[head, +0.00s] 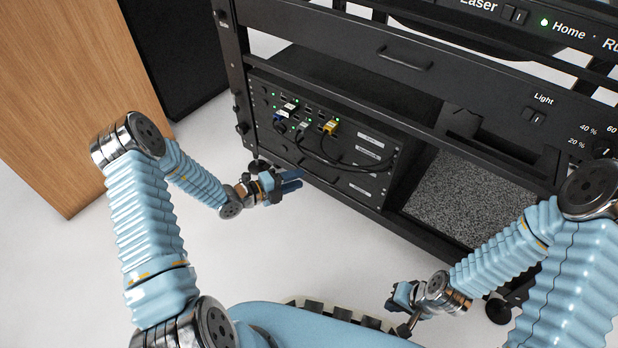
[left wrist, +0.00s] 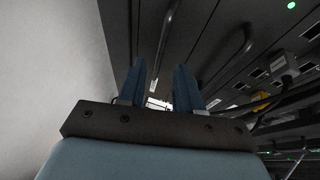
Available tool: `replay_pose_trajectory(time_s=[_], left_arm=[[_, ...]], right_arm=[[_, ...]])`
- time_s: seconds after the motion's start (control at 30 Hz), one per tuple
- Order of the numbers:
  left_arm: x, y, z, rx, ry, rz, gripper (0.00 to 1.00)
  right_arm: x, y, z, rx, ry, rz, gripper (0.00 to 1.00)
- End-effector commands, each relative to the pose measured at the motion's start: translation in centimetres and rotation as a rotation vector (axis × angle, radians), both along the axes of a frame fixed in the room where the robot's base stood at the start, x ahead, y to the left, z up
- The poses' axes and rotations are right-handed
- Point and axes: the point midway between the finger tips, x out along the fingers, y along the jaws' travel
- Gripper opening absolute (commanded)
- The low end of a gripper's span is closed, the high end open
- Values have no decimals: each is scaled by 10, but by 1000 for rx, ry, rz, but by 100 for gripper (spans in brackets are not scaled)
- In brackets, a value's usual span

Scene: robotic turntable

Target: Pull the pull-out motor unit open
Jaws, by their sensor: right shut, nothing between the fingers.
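The pull-out motor unit appears to be the black panel (head: 345,190) low in the rack, with cables and green lights; it looks flush with the rack. My left gripper (head: 290,181) is in front of its lower left part, fingers pointing at the panel. In the left wrist view its two blue fingers (left wrist: 160,78) are apart. A dark bar (left wrist: 166,45) shows between them in the picture; whether it lies between the fingers or beyond them I cannot tell. A curved black handle (left wrist: 236,58) shows to the right. My right gripper (head: 400,298) is shut and empty, low near my base.
Blue, grey and yellow plugs (head: 330,127) with drooping black cables sit on the panel. Above is a drawer front with a handle (head: 405,60). A speckled dark surface (head: 470,195) fills the bay to the right. A wooden cabinet (head: 70,90) stands left; floor before the rack is clear.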

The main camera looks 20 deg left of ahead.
Motion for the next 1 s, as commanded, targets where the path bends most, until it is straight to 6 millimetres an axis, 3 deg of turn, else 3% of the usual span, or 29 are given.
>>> replay_pose_trajectory(time_s=[0.23,0.63,0.67,0.87,1.0], left_arm=[[30,-28,-10,2,0,-3,35],[37,-35,-10,2,1,-2,35],[37,-35,-10,2,1,-2,33],[37,-35,-10,2,1,-2,3],[37,-35,-10,2,1,-2,0]], right_arm=[[0,0,-11,0,-2,-2,0],[1,0,-11,0,-2,-2,0],[1,0,-11,0,-2,-2,0],[1,0,-11,0,-2,-2,0],[1,0,-11,0,-2,-2,0]])
